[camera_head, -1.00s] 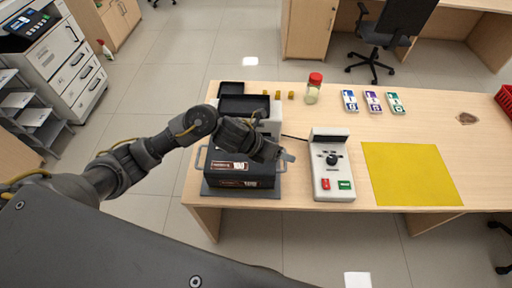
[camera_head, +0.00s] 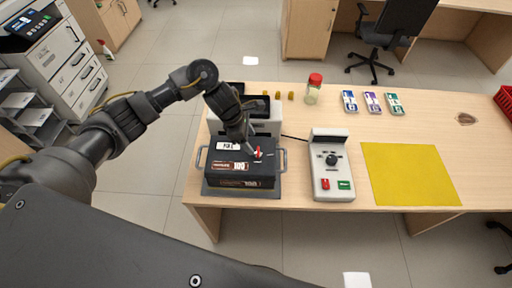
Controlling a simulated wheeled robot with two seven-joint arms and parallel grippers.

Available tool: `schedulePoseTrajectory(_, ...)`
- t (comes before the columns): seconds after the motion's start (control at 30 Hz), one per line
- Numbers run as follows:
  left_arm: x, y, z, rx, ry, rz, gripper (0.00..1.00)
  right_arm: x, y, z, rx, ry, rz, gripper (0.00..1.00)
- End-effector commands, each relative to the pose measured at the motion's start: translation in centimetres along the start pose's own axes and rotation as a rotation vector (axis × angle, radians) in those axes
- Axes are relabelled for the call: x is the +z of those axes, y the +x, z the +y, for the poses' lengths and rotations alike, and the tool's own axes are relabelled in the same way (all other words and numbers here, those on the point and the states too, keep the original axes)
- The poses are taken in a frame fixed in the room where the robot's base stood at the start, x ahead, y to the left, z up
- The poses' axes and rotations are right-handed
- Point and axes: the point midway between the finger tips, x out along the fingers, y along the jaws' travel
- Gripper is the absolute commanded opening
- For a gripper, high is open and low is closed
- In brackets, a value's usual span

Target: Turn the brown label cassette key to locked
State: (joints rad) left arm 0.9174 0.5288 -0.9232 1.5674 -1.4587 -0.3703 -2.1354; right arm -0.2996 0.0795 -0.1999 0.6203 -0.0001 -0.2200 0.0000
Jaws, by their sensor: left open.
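The dark cassette (camera_head: 222,181) sits on a grey base near the front left of the counter. A small red key (camera_head: 259,151) stands on the top, toward the right. My left gripper (camera_head: 252,152) is open and points down over the cassette, its fingertips close to the key. I cannot tell whether they touch it. The arm hides part of the cassette's back edge. My right gripper is not in view.
A white device with a black knob (camera_head: 332,160) stands right of the cassette. A yellow mat (camera_head: 408,174) lies further right. A white machine with black trays stands behind the cassette.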

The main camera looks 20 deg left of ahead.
Motion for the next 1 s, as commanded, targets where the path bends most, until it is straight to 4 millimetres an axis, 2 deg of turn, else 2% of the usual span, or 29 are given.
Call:
schedulePoseTrajectory(0.1, 0.1, 2.0, -0.1, -0.004, -0.004, 0.001, 0.60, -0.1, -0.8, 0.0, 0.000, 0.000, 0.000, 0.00)
schedulePoseTrajectory(0.3, 0.1, 4.8, -0.1, -0.002, -0.002, 0.001, 0.60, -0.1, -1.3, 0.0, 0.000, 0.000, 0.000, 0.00)
schedulePoseTrajectory(0.5, 0.0, 5.7, 0.0, 0.000, 0.000, 0.001, 0.60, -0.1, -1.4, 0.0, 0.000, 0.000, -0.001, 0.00)
schedulePoseTrajectory(0.73, 0.0, 5.8, 0.0, 0.001, 0.000, 0.000, 0.60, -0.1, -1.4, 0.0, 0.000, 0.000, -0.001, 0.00)
schedulePoseTrajectory(1.0, 0.0, 5.8, 0.0, 0.001, 0.000, 0.000, 0.25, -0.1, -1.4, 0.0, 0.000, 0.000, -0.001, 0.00)
